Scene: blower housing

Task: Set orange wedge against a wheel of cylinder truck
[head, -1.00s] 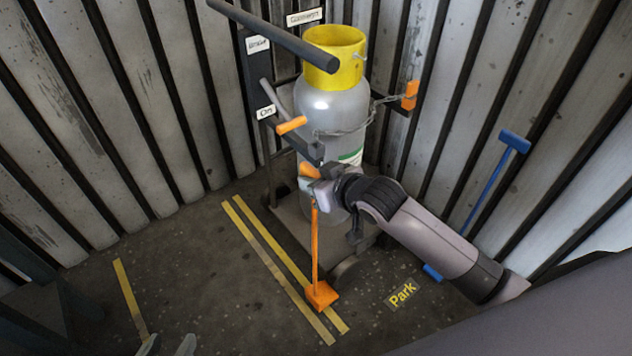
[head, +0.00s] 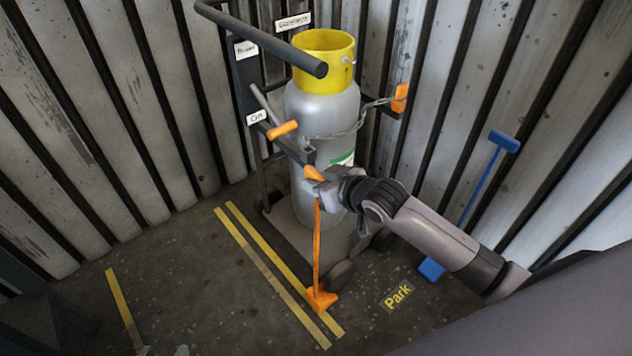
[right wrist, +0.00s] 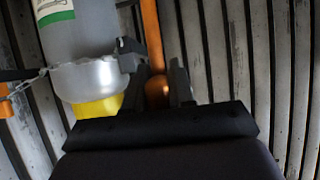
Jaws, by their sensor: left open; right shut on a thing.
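The orange wedge (head: 321,299) is at the foot of a long orange handle, low by the front of the cylinder truck (head: 298,238). My right gripper (head: 319,184) is shut on the upper handle, which stands nearly upright. In the right wrist view the handle (right wrist: 152,40) runs between the fingers (right wrist: 158,88). My left gripper (head: 165,350) is open at the bottom edge, mostly cut off, far from the wedge.
The truck carries a grey cylinder (head: 322,110) with a yellow collar, held by a chain. A blue long-handled tool (head: 480,185) leans on the ribbed wall.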

